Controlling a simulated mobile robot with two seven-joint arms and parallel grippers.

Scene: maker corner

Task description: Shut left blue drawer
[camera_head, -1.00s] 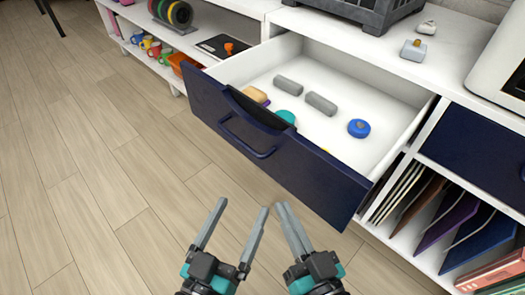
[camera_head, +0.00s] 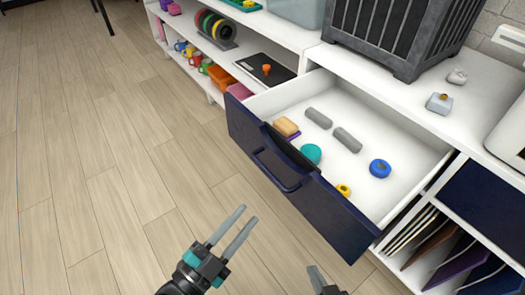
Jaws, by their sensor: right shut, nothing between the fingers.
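The dark blue drawer (camera_head: 335,213) on the left of the cabinet is pulled well out. Its white inside is in full view, and its front has a dark blue bar handle (camera_head: 275,172). My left gripper (camera_head: 247,213) is open and empty, over the floor in front of the drawer, apart from the handle. My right gripper (camera_head: 315,270) is shut and empty at the bottom edge of the view, before the drawer's right part; most of it is cut off.
The drawer holds grey cylinders (camera_head: 347,140), a blue round item (camera_head: 380,168), a teal round item (camera_head: 311,153) and a tan block (camera_head: 286,127). A second dark blue drawer front (camera_head: 485,205) sits shut to the right, above upright folders (camera_head: 450,262). The wooden floor (camera_head: 110,190) at left is clear.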

